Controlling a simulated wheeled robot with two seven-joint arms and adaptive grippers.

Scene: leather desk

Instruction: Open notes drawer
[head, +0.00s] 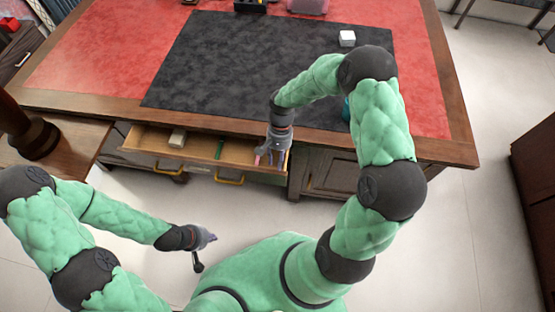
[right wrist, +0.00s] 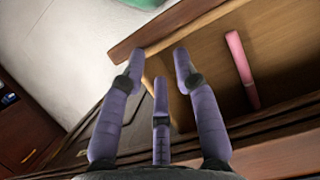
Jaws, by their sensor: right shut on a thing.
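The notes drawer stands pulled out under the desk's front edge, its wooden interior (head: 200,146) open to view. It holds a whitish block (head: 178,138), a thin green item (head: 220,148) and a pink item (head: 257,159). My right gripper (head: 275,155) is at the drawer's right front corner. The exact contact is partly hidden. My left gripper (head: 209,238) hangs over the floor, apart from the drawer; its fingers are too small to read.
The wooden desk has a red top (head: 85,60) with a black mat (head: 240,65). A white cube (head: 347,38) sits near the mat's back right corner. Yellow handles (head: 229,180) show below the drawer interior. Pale floor (head: 440,240) is clear on the right.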

